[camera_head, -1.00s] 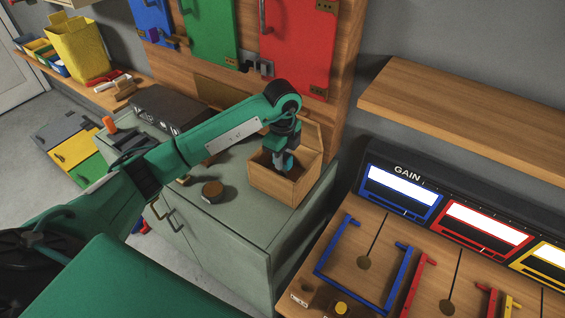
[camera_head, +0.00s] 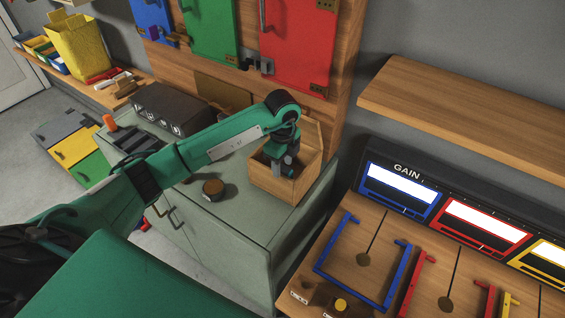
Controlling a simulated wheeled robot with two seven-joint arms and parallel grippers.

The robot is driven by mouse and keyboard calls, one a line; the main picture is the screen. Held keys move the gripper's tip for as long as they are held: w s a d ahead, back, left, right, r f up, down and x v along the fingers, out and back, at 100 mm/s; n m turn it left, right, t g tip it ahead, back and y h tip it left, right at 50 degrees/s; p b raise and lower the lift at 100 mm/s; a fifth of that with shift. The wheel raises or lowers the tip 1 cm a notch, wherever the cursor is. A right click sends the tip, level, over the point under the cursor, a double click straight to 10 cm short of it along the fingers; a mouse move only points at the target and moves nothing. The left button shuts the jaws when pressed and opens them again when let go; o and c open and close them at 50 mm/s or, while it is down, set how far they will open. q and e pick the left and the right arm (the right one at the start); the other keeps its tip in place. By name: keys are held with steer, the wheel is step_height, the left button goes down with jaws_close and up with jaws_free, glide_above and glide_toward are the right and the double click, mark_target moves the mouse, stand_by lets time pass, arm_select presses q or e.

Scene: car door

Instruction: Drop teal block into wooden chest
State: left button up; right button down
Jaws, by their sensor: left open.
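The wooden chest (camera_head: 281,186) stands on the grey-green cabinet top with its lid raised at the back. My left arm reaches in from the left, and its gripper (camera_head: 284,169) points down at the chest's opening, open. The gripper's tips are low, at or inside the chest's rim. I cannot make out the teal block for certain; the chest's inside is dark and partly hidden by the gripper and front wall. My right gripper is not in view.
A dark box (camera_head: 172,109) stands farther back. A wooden panel with coloured doors rises behind. A console (camera_head: 445,220) with sliders is at the right.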

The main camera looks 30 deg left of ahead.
arm_select(q)
step_height(320, 180, up, 12)
steer(key=b, duration=0.2)
steer(key=shift+r+b, duration=0.2)
steer(key=shift+b, duration=0.1)
stand_by(0.3)
